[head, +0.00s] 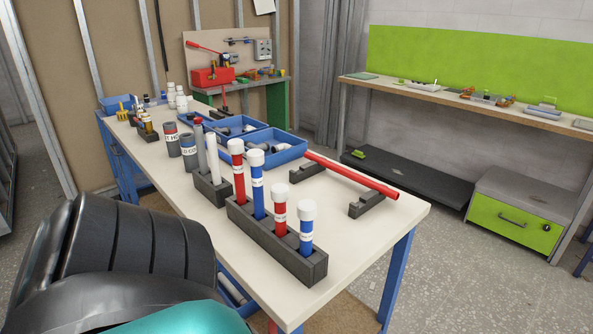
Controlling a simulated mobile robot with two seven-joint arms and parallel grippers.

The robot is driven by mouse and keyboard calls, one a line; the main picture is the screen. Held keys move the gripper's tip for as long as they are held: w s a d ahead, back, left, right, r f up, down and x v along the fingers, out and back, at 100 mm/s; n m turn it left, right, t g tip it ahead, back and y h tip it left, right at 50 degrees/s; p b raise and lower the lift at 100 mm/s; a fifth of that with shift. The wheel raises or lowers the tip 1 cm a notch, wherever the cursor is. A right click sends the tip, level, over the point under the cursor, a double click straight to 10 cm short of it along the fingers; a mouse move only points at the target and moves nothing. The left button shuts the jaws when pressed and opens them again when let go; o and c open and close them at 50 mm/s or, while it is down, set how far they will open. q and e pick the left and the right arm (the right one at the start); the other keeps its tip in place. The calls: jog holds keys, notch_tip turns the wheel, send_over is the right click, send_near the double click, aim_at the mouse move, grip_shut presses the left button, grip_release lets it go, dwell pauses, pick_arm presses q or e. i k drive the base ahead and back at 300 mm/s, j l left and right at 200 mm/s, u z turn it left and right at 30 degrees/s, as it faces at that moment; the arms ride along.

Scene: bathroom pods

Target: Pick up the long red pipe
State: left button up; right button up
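Nothing covers the pipe. Neither of my grippers is in view. A large black and teal part, which looks like my own arm, fills the lower left corner.
A dark rack (282,247) holding red and blue tubes with white caps stands in front of the pipe. A smaller rack (213,187) holds grey and white tubes. Blue trays (276,149) with fittings lie behind. The bench top right of the rack is clear.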

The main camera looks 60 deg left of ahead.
aim_at(387, 191)
jog(key=i+l+u, duration=0.1)
jog(key=u, duration=0.4)
jog(key=i+l+u, duration=0.15)
jog(key=u, duration=0.35)
jog(key=i+l+u, duration=0.1)
jog(key=u, duration=0.4)
jog(key=l+u, duration=0.3)
jog(key=u, duration=0.2)
jog(key=i+l+u, duration=0.1)
jog(key=l+u, duration=0.15)
jog(key=u, duration=0.25)
